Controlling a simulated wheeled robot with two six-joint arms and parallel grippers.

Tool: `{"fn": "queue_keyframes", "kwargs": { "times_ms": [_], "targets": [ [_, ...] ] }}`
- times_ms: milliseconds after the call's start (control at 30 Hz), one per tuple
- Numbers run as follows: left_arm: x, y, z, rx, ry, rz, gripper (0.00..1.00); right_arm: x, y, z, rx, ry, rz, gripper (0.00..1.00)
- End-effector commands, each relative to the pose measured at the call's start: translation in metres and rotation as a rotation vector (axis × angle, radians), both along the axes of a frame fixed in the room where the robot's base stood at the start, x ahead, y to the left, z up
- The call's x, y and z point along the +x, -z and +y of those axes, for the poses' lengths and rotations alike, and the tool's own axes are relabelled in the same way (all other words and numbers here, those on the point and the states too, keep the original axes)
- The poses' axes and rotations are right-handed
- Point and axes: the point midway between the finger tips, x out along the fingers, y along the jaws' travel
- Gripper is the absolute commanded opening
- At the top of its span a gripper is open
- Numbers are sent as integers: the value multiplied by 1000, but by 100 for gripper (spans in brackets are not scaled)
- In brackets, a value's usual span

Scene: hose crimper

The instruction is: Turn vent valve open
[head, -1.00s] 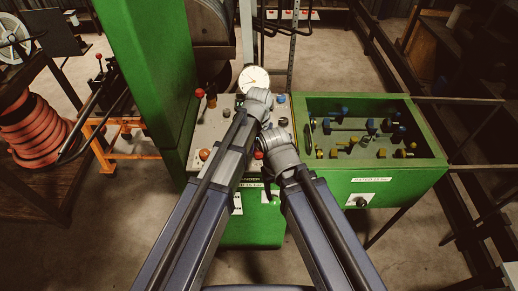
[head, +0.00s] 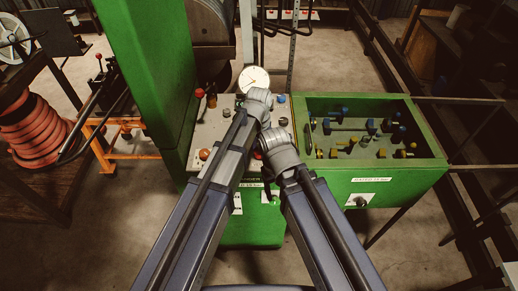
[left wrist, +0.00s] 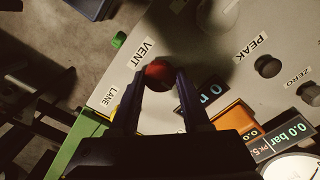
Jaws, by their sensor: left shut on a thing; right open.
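The vent valve is a round red knob (left wrist: 158,75) beside the VENT label on the pale panel in the left wrist view. My left gripper (left wrist: 161,82) has one dark finger on each side of the knob and is shut on it. In the head view its arm reaches over the panel (head: 229,118), and its wrist hides the fingers. My right gripper (head: 270,142) is open at the panel's right side, lower than the left one, with its fingers hard to make out.
A round gauge (head: 253,79) stands at the panel's back. A green bin (head: 424,145) with several loose fittings is at the right. A green column (head: 148,75) rises at the left. The PEAK knob (left wrist: 267,66) and ZERO knob (left wrist: 310,93) are near the vent knob.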

Motion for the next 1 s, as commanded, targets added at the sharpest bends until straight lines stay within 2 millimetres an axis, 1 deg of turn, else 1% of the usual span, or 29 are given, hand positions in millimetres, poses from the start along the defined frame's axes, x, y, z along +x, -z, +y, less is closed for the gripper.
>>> {"fn": "queue_keyframes", "kwargs": {
  "times_ms": [400,433,667,1000],
  "targets": [
    [0,0,0,0,7,0,0,0,0,0,0,0,0,67],
    [0,0,0,0,7,0,50,0,0,0,0,0,0,67],
    [0,0,0,0,6,0,76,0,0,0,0,0,0,67],
    [0,-2,0,0,5,0,77,0,-2,0,0,0,0,67]
  ]
}}
